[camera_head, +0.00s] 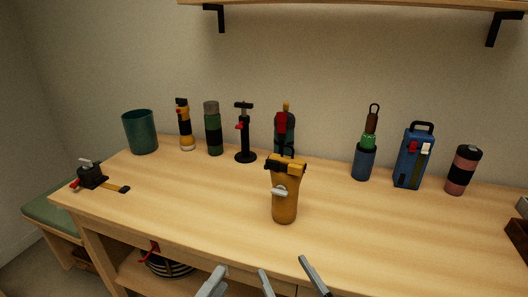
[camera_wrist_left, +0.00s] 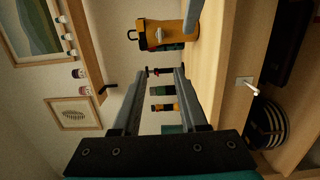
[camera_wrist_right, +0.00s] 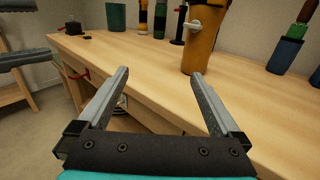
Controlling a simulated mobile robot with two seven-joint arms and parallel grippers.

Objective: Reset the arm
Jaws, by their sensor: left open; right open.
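My left gripper (camera_head: 212,282) shows at the bottom edge of the head view, in front of the table. Its fingers are apart and empty in the left wrist view (camera_wrist_left: 159,73), which is turned on its side. My right gripper (camera_head: 289,270) is to the right of it, also at the bottom edge. Its fingers are apart and empty in the right wrist view (camera_wrist_right: 160,74). The nearest object is an orange flask-like item (camera_head: 285,205) with a black top and a grey knob, upright on the table beyond both grippers. Most of both arms is hidden.
The wooden table (camera_head: 200,215) holds a teal bin (camera_head: 141,132), several upright bottles and tools along the back, and a small black clamp-like item (camera_head: 91,176) at left. A shelf (camera_head: 350,5) hangs above. The front middle tabletop is clear.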

